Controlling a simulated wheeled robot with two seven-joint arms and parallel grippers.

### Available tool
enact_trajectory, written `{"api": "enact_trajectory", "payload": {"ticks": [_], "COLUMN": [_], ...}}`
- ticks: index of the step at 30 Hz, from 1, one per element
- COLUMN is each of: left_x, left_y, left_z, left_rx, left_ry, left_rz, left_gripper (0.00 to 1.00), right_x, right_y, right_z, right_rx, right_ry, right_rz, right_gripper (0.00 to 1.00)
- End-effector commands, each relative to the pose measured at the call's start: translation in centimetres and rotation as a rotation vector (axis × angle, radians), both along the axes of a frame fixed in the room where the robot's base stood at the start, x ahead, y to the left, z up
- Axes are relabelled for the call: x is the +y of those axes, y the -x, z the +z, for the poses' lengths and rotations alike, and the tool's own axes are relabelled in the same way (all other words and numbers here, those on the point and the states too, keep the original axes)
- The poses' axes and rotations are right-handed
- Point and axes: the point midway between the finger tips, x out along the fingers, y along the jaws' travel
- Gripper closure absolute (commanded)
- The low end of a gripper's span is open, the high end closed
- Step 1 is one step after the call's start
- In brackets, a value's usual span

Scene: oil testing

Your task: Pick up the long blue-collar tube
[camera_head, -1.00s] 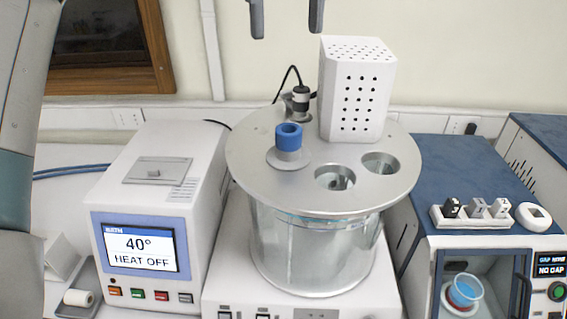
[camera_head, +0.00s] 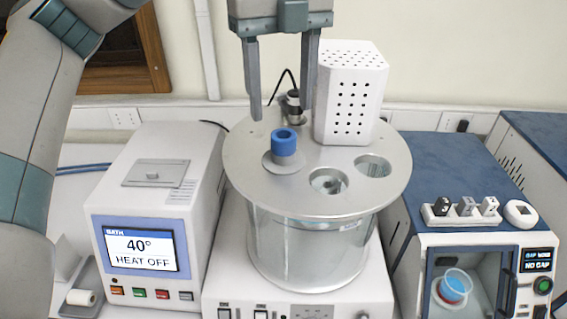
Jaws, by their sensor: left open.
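The blue-collar tube (camera_head: 284,142) stands upright in a hole of the round metal bath lid (camera_head: 240,166). Only its blue collar and the grey disc at its base show above the lid; the rest of its length is hidden below. My left gripper (camera_head: 281,112) is open and empty, pointing down. Its two fingers hang above and behind the collar in the picture, one to each side, and I see no contact. My right gripper is not in view.
A white perforated box (camera_head: 352,95) stands on the lid right of the gripper. A sensor with a black cable (camera_head: 293,105) is behind the collar. Two open holes are at the lid's right. A bath controller (camera_head: 140,248) stands left; a blue-topped machine (camera_head: 440,170) stands right.

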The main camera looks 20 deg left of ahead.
Motion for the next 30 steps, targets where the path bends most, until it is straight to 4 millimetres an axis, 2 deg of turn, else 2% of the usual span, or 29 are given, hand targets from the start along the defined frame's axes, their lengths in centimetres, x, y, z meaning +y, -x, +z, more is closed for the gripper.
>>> {"api": "enact_trajectory", "payload": {"ticks": [1,6,19,23,30], "left_x": [0.0,0.0,0.0,-0.1,-0.4], "left_y": [0.0,0.0,0.0,0.1,0.4], "left_z": [-0.4,-1.6,-1.9,-2.4,-4.5], "left_rx": [0.003,0.001,0.001,0.002,0.004], "left_ry": [-0.001,0.001,0.000,-0.001,-0.002], "left_rz": [0.000,0.000,-0.001,-0.001,-0.002], "left_gripper": [0.45,0.45,0.45,0.45,0.45], "right_x": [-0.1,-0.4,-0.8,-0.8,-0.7], "right_y": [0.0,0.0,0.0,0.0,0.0], "right_z": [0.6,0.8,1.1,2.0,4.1], "right_rx": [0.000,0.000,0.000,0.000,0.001], "right_ry": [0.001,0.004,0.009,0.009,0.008], "right_rz": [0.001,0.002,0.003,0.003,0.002], "right_gripper": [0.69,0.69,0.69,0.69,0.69]}}
